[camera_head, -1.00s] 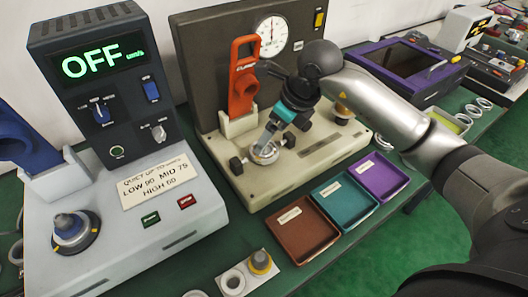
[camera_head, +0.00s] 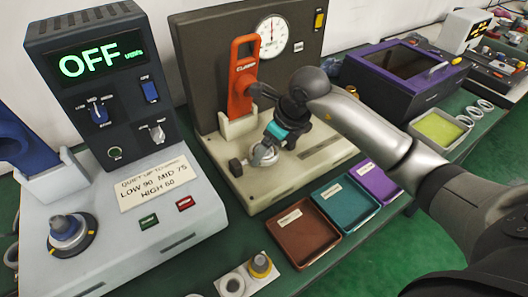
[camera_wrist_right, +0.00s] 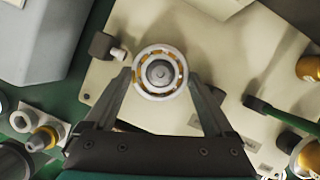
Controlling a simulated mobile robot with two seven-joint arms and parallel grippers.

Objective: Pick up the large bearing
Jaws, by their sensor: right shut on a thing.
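The large bearing (camera_wrist_right: 138,75), a pale ring with a brass-coloured cage, sits around the grey spindle (camera_wrist_right: 161,71) of the beige gauge fixture (camera_head: 262,197). My right gripper (camera_head: 264,152) is at the fixture, in front of the orange lever. In the wrist view its two fingers (camera_wrist_right: 160,77) press on opposite sides of the ring, left and right, and it is shut on it. In the head view the gripper hides part of the bearing. I cannot see a gap under the ring. My left gripper is not in view.
Brown (camera_head: 303,232), teal (camera_head: 345,205) and purple (camera_head: 380,181) trays stand in front of the fixture. An orange clamp lever (camera_head: 242,80) rises behind my gripper. A grey tester (camera_head: 130,235) reading OFF stands left.

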